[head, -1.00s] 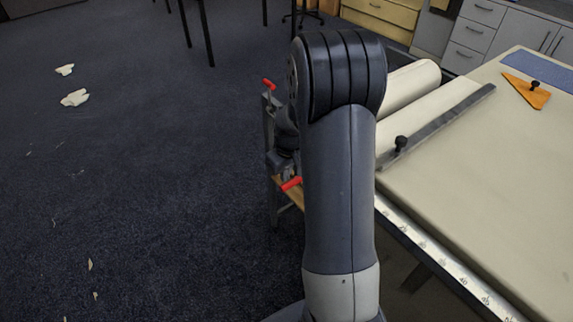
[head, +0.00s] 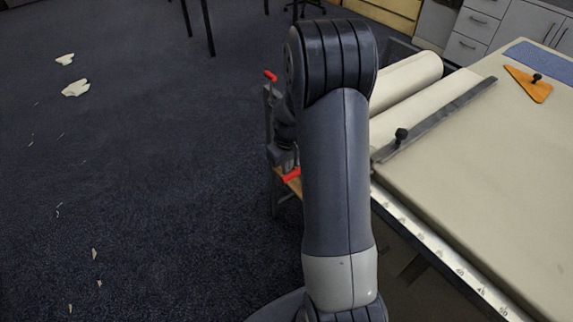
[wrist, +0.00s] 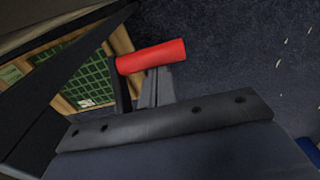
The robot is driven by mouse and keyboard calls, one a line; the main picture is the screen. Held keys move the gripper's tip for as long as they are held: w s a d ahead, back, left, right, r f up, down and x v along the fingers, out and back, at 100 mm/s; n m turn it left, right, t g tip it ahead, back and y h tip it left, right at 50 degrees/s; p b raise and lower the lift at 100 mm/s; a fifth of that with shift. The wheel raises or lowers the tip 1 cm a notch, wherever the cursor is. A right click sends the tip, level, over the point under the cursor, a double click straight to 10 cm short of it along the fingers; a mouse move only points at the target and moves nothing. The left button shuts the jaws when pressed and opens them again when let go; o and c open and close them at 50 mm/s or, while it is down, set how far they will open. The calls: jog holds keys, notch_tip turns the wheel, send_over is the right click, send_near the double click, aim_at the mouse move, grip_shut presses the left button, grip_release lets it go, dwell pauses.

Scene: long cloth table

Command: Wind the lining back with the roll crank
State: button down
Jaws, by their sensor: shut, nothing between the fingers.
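In the head view the cream lining roll (head: 408,82) lies at the table's far left end, partly hidden by my arm. A red grip (head: 291,175) shows low beside my arm, and a second red grip (head: 270,76) stands higher and farther off. I cannot tell from this view which belongs to the roll crank. In the wrist view a red cylindrical grip (wrist: 151,56) sits just beyond my gripper (wrist: 156,86). The fingers are shut and empty, their tips close to the grip; contact cannot be told. In the head view my gripper is mostly hidden behind my arm.
The cream cloth table (head: 490,170) has a metal bar (head: 440,118) with a black knob across it and a measuring strip (head: 440,248) along its edge. An orange triangular tool (head: 528,84) lies at the far right. White scraps (head: 77,88) lie on the open carpet at left.

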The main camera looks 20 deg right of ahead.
jog(key=shift+s+r, duration=0.1)
jog(key=shift+r, duration=0.05)
jog(key=r+g+p, duration=0.1)
jog(key=g+p, duration=0.1)
jog(key=p, duration=0.1)
jog(key=s+r+g+p, duration=0.1)
jog(key=g+p, duration=0.1)
jog(key=shift+d+r+h+p, duration=0.1)
jog(key=shift+r+h+p, duration=0.05)
jog(key=shift+h+p, duration=0.2)
jog(key=g+p, duration=0.1)
jog(key=r+g+p, duration=0.1)
jog(key=shift+s+r+g+h, duration=0.15)
jog(key=shift+s+g+h, duration=0.05)
jog(key=shift+g+h, duration=0.1)
jog(key=shift+r+g+p, duration=0.3)
jog(key=shift+r, duration=0.05)
jog(key=shift+s+r, duration=0.1)
jog(key=shift+r, duration=0.4)
jog(key=shift+w+r+p, duration=0.25)
jog(key=shift+r+p, duration=0.25)
jog(key=shift+r, duration=0.45)
jog(key=shift+w+r, duration=0.1)
jog(key=shift+r, duration=0.05)
